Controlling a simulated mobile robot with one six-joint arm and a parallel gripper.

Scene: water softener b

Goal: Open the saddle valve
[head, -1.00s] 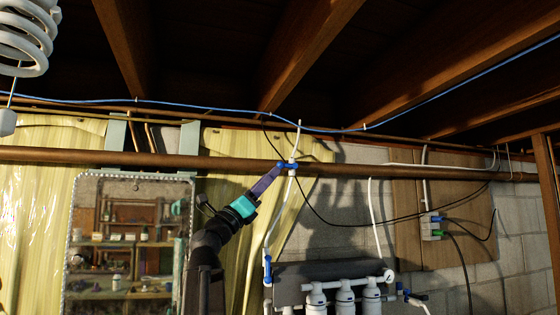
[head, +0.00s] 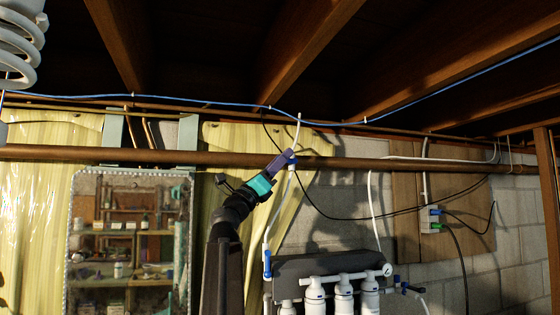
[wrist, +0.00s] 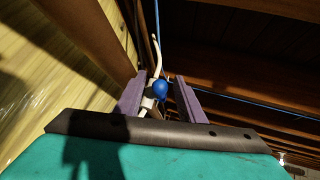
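The saddle valve is on the brown pipe, with white tubing rising above it and hanging below. Its small blue part (head: 292,161) shows in the head view beside my gripper's tips. In the wrist view, a round blue knob (wrist: 160,89) sits between my two purple fingers, with a white body partly visible behind it. My gripper (head: 288,157) reaches up to the pipe from below left. In the wrist view, my gripper (wrist: 160,79) is open, with a gap visible between the knob and the right finger. Contact with the left finger is unclear.
The brown pipe (head: 400,164) runs across the wall under wooden joists (head: 310,60). White filter canisters (head: 343,292) stand below right. A framed mirror (head: 130,240) is at left. A blue cable (head: 200,102) and a black cable (head: 340,222) pass near the valve.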

